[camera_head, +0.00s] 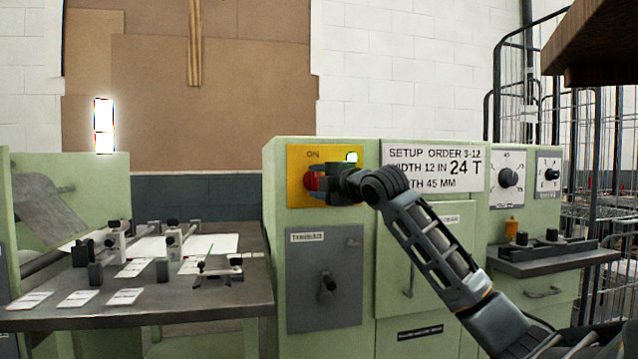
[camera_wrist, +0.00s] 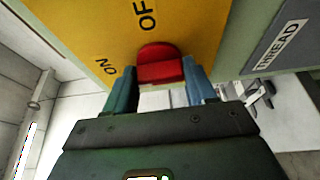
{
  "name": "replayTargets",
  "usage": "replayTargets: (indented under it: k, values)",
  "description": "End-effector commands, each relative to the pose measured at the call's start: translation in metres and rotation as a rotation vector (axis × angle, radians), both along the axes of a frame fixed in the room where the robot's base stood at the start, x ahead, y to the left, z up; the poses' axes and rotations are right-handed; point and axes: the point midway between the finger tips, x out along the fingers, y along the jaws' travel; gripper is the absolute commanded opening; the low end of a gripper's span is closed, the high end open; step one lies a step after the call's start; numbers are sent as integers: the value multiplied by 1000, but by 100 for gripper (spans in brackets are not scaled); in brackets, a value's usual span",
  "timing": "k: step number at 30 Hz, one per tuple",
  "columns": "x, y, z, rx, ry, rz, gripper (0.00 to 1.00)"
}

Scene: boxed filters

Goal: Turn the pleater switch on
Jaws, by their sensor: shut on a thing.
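The pleater switch is a red knob (camera_head: 310,181) on a yellow plate (camera_head: 296,196) at the upper left of the green machine. The word ON shows above it in the head view; the wrist view shows ON and OFF lettering around the red knob (camera_wrist: 160,62). My gripper (camera_head: 322,181) is at the plate, its two fingers on either side of the knob and shut on it; in the wrist view my gripper (camera_wrist: 161,78) points at the plate. A small lamp (camera_head: 352,157) at the plate's upper right looks bright. My gripper hides part of the plate.
A sign (camera_head: 433,167) and two dials (camera_head: 508,177) are right of the plate. A grey panel with a handle (camera_head: 326,286) is below. A side table (camera_head: 140,310) with cards and clamps stands left. A wire cage (camera_head: 600,150) stands at the far right.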

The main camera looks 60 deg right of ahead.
Motion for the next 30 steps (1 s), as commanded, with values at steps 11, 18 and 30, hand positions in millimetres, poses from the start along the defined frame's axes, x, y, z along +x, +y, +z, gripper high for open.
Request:
replayTargets:
  k: [11, 18, 30]
  values:
    - [1, 1, -1, 1, 2, 2, 79]
    - [0, 0, 0, 0, 0, 1, 81]
    - [-45, 23, -1, 0, -1, 1, 81]
